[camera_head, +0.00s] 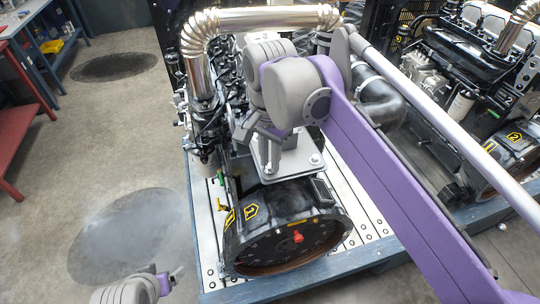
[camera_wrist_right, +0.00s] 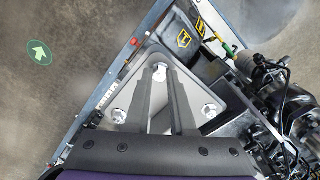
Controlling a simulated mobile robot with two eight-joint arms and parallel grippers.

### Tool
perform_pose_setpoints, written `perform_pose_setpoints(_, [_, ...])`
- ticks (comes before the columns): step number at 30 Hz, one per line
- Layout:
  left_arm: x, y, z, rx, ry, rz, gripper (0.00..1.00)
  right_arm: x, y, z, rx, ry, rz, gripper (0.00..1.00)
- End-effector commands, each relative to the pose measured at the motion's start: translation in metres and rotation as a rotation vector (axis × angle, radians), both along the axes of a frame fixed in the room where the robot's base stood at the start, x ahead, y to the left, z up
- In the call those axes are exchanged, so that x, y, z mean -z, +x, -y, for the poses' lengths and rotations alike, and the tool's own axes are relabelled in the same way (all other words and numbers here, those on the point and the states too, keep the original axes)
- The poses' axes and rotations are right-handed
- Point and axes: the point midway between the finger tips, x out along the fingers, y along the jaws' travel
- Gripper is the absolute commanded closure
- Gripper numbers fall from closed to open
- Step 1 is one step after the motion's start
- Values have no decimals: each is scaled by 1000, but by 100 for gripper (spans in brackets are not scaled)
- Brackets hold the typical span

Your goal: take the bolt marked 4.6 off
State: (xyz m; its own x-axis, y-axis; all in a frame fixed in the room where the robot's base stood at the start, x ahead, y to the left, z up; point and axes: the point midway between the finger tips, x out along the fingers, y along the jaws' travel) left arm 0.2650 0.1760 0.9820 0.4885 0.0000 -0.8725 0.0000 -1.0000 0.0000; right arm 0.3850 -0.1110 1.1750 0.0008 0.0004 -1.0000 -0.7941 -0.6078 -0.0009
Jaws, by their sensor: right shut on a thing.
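A pale triangular plate (camera_wrist_right: 137,100) with a bolt at each corner lies below my right gripper (camera_wrist_right: 161,80) in the right wrist view. The gripper's two dark fingers close in on the silver bolt (camera_wrist_right: 160,71) at the plate's far corner and are shut on it. Two other bolts, one left (camera_wrist_right: 119,115) and one right (camera_wrist_right: 208,111), sit clear of the fingers. I cannot read any marking on the bolts. In the head view the plate (camera_head: 296,165) is on the engine, partly hidden by my right arm. Part of my left gripper (camera_head: 170,273) shows at the bottom left; its jaw state is unclear.
A silver exhaust pipe (camera_head: 265,18) arches behind. A second engine (camera_head: 470,70) stands at the right. A red bench (camera_head: 20,120) stands far left. The floor between is clear.

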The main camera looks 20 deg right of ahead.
Motion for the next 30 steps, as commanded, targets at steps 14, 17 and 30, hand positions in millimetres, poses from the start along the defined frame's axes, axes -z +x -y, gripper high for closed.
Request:
perform_pose_setpoints(14, [-5, 2, 0, 0, 0, 5, 10, -3, 0, 0, -174, 1, -1, 100])
perform_pose_setpoints(17, [-9, 5, 0, 0, 0, 9, 10, -8, 0, 0, -174, 0, 1, 100])
perform_pose_setpoints(30, [-29, 16, 0, 0, 0, 31, 10, -36, 0, 0, -173, 0, 1, 100])
